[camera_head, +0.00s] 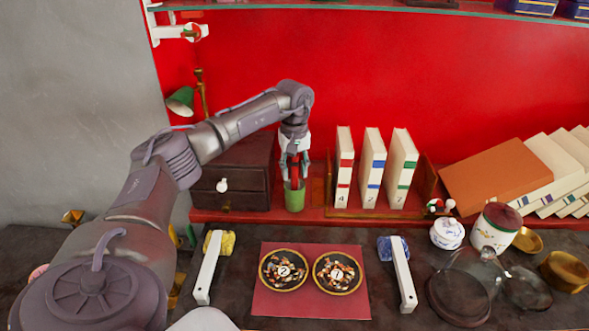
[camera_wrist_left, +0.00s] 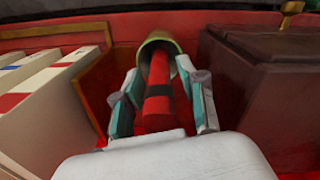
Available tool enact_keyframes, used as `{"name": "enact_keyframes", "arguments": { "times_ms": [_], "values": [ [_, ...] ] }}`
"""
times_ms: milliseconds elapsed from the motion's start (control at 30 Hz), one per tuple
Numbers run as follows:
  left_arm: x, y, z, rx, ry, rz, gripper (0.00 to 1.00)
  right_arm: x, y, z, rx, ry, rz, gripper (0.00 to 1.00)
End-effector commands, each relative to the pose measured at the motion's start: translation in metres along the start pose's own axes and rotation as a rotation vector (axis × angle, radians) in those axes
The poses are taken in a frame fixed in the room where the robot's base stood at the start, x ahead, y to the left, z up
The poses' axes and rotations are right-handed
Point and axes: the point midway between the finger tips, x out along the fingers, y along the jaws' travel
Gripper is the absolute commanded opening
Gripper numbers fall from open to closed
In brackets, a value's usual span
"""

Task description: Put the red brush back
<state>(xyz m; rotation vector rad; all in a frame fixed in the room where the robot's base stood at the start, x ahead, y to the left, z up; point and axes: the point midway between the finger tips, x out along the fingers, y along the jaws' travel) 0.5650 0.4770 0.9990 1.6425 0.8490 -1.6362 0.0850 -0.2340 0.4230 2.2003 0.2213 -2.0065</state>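The red brush (camera_wrist_left: 158,100), with a black band, stands in a green cup (camera_head: 294,198) on the red ledge. Its lower end is inside the cup (camera_wrist_left: 154,42), hidden from view. My left gripper (camera_head: 294,166) points down just above the cup, its fingers on either side of the brush. In the left wrist view, gaps show between the brush and both fingers, so the gripper (camera_wrist_left: 160,78) looks open. The red of the brush also shows between the fingers in the head view. My right gripper is not in view.
A dark drawer cabinet (camera_head: 238,180) stands close left of the cup. Upright books (camera_head: 372,168) in a wooden holder stand to its right. In front are two bowls on a red mat (camera_head: 310,307), two white-handled items (camera_head: 207,268) (camera_head: 403,274), and jars (camera_head: 494,230) at right.

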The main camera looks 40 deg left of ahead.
Motion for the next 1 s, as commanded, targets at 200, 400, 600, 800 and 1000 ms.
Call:
{"name": "enact_keyframes", "arguments": {
  "times_ms": [200,400,600,800,1000],
  "values": [
    [0.0,0.0,0.0,0.0,0.0,0.0,0.45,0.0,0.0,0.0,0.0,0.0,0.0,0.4],
    [-0.011,0.001,-0.001,0.0,0.002,0.003,0.45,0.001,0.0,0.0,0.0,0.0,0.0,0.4],
    [-0.049,0.002,-0.001,0.0,0.003,0.006,0.45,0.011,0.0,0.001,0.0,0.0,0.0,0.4],
    [-0.092,0.001,0.0,0.0,0.002,0.005,0.45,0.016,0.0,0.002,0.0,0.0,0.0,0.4],
    [-0.117,0.001,0.0,0.0,0.001,0.002,0.45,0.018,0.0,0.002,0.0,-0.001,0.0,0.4]
  ]
}}
